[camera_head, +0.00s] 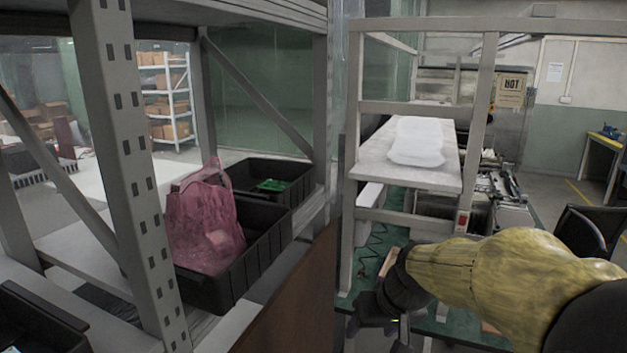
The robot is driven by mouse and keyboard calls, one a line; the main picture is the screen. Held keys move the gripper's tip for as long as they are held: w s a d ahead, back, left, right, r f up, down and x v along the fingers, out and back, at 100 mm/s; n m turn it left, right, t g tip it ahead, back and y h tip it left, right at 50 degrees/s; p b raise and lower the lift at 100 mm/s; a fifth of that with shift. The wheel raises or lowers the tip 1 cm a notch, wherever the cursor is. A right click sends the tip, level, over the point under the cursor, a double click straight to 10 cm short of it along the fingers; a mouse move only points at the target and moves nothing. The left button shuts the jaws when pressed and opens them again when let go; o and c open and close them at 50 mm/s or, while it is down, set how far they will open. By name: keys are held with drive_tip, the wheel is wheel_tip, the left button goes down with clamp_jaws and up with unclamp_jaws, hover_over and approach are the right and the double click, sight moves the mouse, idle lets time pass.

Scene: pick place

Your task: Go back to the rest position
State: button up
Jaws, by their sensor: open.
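My gripper (379,322) is at the lower middle of the head view, at the end of my yellow-sleeved arm that comes in from the right. It points down and left, over the green-topped workbench (372,268). Its fingers are dark and small in the picture, and nothing shows held between them. The gripper is clear of the shelf on the left.
A grey metal rack (128,165) stands on the left with black bins (250,262); one holds a pink translucent bag (205,225), another a green item (272,185). A white package (418,140) lies on the bench's raised shelf (375,160). A dark chair (590,235) stands right.

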drive_tip(key=s+d+f+m+g+h, duration=0.1)
drive_tip(key=s+d+f, duration=0.3)
drive_tip(key=s+f, duration=0.6)
drive_tip(key=shift+s+d+f+m+h, duration=0.2)
drive_tip(key=shift+s+f+m+h, duration=0.15)
drive_tip(key=shift+f+h, duration=0.4)
